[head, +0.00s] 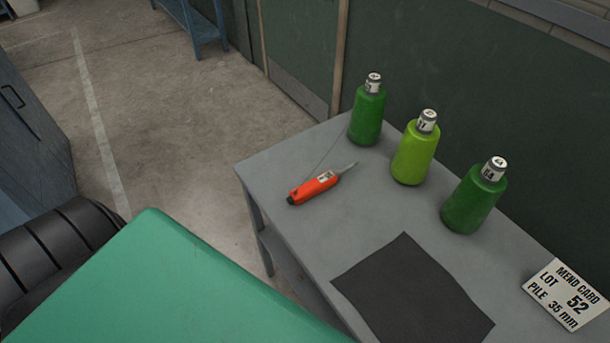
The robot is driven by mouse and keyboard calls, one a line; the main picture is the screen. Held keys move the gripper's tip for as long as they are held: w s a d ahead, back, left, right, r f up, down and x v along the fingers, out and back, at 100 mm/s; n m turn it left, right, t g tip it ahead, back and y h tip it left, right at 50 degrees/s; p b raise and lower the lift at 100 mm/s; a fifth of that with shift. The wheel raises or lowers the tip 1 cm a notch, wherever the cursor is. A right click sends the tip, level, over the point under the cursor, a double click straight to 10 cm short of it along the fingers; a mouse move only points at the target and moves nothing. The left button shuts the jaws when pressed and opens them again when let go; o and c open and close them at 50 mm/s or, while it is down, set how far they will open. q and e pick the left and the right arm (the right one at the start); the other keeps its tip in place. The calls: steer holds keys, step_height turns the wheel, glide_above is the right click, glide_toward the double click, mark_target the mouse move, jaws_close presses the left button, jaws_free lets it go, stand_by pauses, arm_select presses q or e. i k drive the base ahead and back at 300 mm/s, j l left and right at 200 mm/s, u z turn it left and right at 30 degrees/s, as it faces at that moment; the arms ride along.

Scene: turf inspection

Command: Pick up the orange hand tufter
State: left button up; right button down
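The orange hand tufter (316,188) lies on the grey table (275,160) near its left edge. It has an orange body with a small white label, a dark butt end at the lower left and a thin metal tip at the upper right. The tip points toward the green bottles. A thin line runs from near the tufter toward the leftmost bottle. Nothing is touching the tufter apart from the table. Neither of my grippers shows in the head view.
Dark green (367,116), light green (414,152) and another green bottle (472,199) stand along the table's back. A dark mat (413,295) lies at the front, and a mend card (567,294) at right. A green surface (170,285) fills the lower left.

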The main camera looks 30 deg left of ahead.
mark_target(314, 188)
steer(key=i+j, duration=0.1)
steer(key=j, duration=0.35)
steer(key=i+j, duration=0.1)
steer(key=j, duration=0.85)
steer(key=i+j, duration=0.15)
steer(key=j, duration=0.3)
steer(key=i+j, duration=0.1)
steer(key=j, duration=0.35)
